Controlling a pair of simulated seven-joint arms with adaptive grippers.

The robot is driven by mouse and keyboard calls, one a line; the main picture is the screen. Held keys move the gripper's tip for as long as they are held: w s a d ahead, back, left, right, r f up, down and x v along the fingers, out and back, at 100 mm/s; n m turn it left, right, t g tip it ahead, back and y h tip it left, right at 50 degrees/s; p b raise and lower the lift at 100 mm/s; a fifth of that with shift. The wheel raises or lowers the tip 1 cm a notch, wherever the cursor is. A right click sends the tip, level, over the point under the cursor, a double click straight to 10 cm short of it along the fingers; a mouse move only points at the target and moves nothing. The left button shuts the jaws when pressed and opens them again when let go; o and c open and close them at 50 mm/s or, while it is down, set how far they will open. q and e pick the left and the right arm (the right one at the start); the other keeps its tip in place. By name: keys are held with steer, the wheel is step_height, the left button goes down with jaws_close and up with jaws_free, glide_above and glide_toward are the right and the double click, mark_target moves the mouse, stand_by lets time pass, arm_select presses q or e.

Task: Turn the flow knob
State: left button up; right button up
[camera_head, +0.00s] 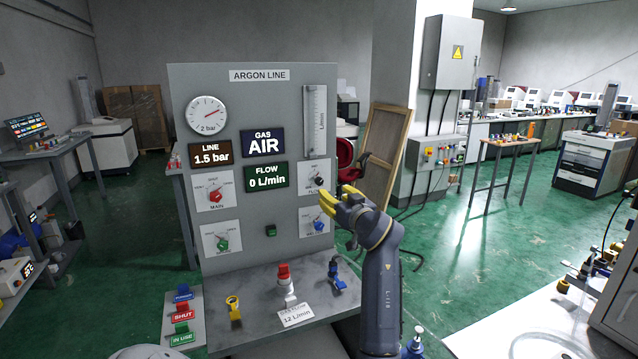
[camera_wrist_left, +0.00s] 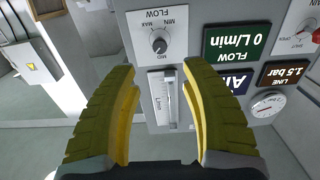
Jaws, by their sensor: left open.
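The flow knob (camera_head: 319,181) is a small dark knob on a white FLOW plate at the right of the grey ARGON LINE panel (camera_head: 270,105). In the left wrist view the knob (camera_wrist_left: 160,42) shows upside down, with MIN, MID and MAX marks around it. My left gripper (camera_head: 338,200) has yellow fingers and is open and empty. It is in front of the panel's right side, just below and right of the knob in the head view. In the left wrist view the knob lies beyond the fingertips, not between them. The flow display (camera_head: 266,178) reads 0 L/min. My right gripper is not in view.
A red MAIN knob (camera_head: 215,196), a green knob (camera_head: 222,242) and a blue knob (camera_head: 319,226) are on the panel. On the shelf are a yellow fitting (camera_head: 234,308), a red-topped fitting (camera_head: 285,280), a blue fitting (camera_head: 336,275) and a 12 L/min card (camera_head: 297,315).

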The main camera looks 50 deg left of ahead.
mark_target(320, 183)
arm_select(q)
steer(key=x, duration=1.2)
steer(key=shift+a, duration=0.1)
jaws_close()
